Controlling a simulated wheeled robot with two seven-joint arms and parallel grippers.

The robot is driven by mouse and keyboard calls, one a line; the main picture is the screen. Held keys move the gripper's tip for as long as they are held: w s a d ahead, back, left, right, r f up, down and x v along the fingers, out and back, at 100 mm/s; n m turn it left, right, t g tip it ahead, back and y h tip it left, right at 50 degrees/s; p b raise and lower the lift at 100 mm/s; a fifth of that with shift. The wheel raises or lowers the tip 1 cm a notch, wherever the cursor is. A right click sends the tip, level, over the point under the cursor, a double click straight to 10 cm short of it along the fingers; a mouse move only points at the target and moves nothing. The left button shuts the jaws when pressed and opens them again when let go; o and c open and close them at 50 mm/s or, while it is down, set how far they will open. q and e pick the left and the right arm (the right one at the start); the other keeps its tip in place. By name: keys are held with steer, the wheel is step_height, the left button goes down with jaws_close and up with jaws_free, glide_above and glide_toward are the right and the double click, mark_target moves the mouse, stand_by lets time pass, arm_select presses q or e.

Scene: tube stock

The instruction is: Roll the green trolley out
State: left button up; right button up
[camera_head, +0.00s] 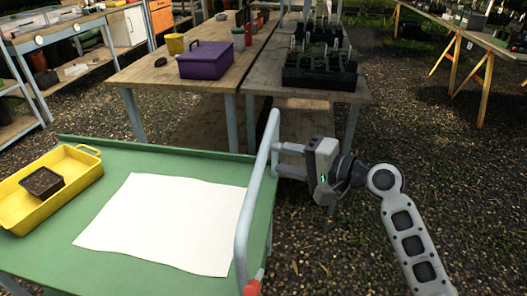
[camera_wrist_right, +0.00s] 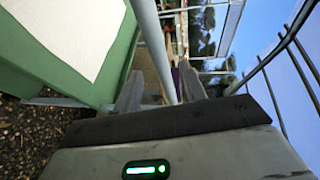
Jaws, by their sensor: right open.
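The green trolley (camera_head: 105,262) fills the lower left of the head view, with a grey tubular handle (camera_head: 245,215) along its right side. My right gripper (camera_head: 277,160) comes from the right at the handle's upper half, and its fingers point left at the bar. In the right wrist view the gripper (camera_wrist_right: 160,92) is open, and the handle bar (camera_wrist_right: 152,40) runs between its two fingers. I cannot tell whether either finger touches the bar. The green trolley edge (camera_wrist_right: 110,75) shows at left there. My left gripper is not in view.
A white sheet (camera_head: 165,225) and a yellow tray (camera_head: 85,178) holding a dark pot (camera_head: 42,182) lie on the trolley. A wooden table (camera_head: 150,73) with a purple box (camera_head: 205,60) stands close behind. Gravel ground (camera_head: 460,190) is open to the right.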

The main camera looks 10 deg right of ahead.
mark_target(264, 155)
steer(key=shift+x, duration=2.8)
steer(key=shift+f, duration=0.1)
jaws_close()
